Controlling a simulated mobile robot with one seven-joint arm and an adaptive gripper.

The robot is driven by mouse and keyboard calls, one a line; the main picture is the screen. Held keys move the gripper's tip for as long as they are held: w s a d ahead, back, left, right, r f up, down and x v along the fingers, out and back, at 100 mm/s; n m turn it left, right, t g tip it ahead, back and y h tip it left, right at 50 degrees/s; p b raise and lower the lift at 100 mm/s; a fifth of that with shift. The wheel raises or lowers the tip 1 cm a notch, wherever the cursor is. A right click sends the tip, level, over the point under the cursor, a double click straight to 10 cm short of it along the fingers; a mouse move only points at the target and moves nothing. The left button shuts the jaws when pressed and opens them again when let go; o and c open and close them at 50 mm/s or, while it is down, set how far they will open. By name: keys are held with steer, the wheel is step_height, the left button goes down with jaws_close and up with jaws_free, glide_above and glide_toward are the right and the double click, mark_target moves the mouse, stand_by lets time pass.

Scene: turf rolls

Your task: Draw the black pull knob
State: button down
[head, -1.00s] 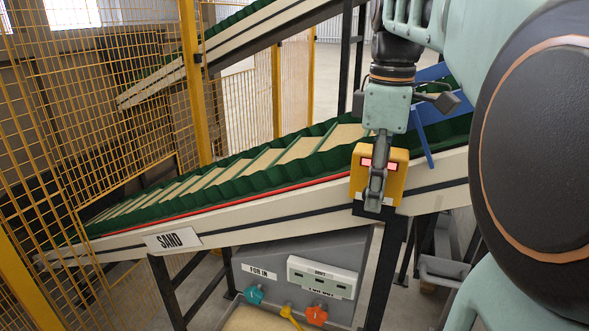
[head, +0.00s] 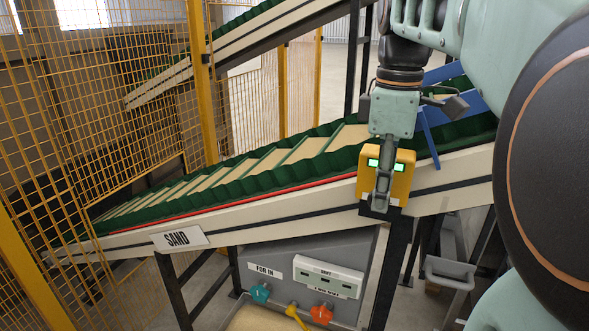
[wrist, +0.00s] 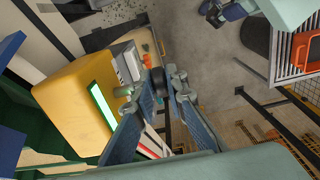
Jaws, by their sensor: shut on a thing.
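A yellow box (head: 402,180) is fixed to the side of the sand conveyor, and its lit window shows green on both sides of my fingers. In the wrist view the same box (wrist: 75,100) is at the left with a long green light. The black pull knob (wrist: 158,80) shows between my fingertips in the wrist view. My gripper (wrist: 154,84) is shut on it, one finger on each side. In the head view my gripper (head: 381,200) points down in front of the box and hides the knob.
The conveyor (head: 270,208) slopes up to the right, with a "SAND" sign (head: 179,238) on its rail. A dark leg (head: 390,270) stands below the box. A grey panel with coloured knobs (head: 290,262) is under the conveyor. Yellow mesh fencing (head: 110,110) stands at the left.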

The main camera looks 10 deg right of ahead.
steer(key=c, duration=1.9)
jaws_free()
steer(key=shift+s+a, duration=0.15)
steer(key=shift+s, duration=0.05)
steer(key=shift+c, duration=0.2)
steer(key=shift+w+r, duration=0.1)
steer(key=shift+r, duration=0.1)
step_height(320, 180, up, 12)
steer(key=shift+f, duration=0.15)
